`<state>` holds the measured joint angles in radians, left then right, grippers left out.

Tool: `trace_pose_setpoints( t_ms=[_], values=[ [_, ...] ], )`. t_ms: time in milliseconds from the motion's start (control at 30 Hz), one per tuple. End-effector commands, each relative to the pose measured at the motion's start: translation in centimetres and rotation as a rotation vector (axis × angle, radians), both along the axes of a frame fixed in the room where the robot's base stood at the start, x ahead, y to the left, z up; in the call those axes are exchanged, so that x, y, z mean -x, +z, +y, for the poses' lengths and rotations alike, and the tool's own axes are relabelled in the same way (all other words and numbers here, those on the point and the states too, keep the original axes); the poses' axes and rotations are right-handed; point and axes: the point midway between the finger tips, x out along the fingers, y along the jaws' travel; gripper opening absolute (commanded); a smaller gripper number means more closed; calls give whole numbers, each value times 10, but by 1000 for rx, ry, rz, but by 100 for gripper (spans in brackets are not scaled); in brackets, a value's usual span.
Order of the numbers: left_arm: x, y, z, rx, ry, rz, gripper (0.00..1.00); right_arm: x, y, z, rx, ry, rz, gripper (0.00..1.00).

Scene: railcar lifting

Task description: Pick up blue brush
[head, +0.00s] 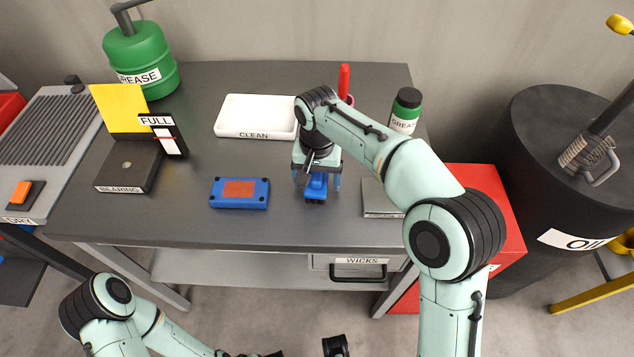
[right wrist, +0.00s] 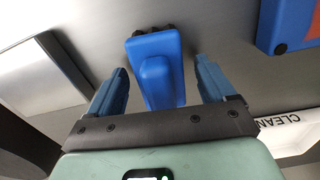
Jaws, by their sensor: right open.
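The blue brush (head: 316,188) lies on the grey table, right of the blue block with the orange pad. It also shows in the right wrist view (right wrist: 156,62), with dark round feet or knobs at its far end. My right gripper (head: 317,178) is above the brush, pointing down, its upper part hidden by my arm in the head view. In the right wrist view its two blue fingers (right wrist: 160,84) are open, one on each side of the brush's near part. I see no grip on it.
A blue block with an orange pad (head: 239,193) lies left of the brush. A white CLEAN tray (head: 254,117) is behind it. A grey metal plate (head: 379,199) lies to the right, with a green grease bottle (head: 405,109) behind. A BEARING box (head: 128,166) is farther left.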

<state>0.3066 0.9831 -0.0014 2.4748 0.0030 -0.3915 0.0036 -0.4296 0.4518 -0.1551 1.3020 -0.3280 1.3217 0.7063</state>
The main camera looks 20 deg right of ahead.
Motion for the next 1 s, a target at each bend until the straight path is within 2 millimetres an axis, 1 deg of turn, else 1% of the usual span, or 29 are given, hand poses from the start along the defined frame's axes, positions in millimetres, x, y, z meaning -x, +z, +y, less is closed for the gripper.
trace_pose_setpoints(
  t_ms=[67,267,300,367,400,433,467,767,867,967,1000],
  values=[
    [0,0,0,0,-1,-1,43,0,-3,0,0,0,0,83],
    [-1,0,0,0,0,-2,43,0,-3,0,0,0,-1,83],
    [-1,0,0,0,0,-2,43,0,-3,0,0,0,-1,70],
    [-1,0,0,0,0,-2,43,0,-3,0,0,0,-1,50],
    [-1,0,0,-1,0,-2,43,0,-3,0,0,0,-1,37],
    [-1,0,0,-1,0,-2,43,0,-3,0,0,0,-1,28],
    [-1,0,0,-1,0,-2,43,0,-3,0,0,0,-1,23],
    [-1,0,0,-1,1,-2,43,0,-1,0,-1,0,-1,23],
    [0,1,0,0,0,-1,43,-1,4,0,0,0,-2,23],
    [0,4,0,0,-1,2,43,-1,15,0,-1,0,-4,23],
    [0,5,0,0,-1,3,43,-1,21,0,-1,0,-4,23]
  ],
)
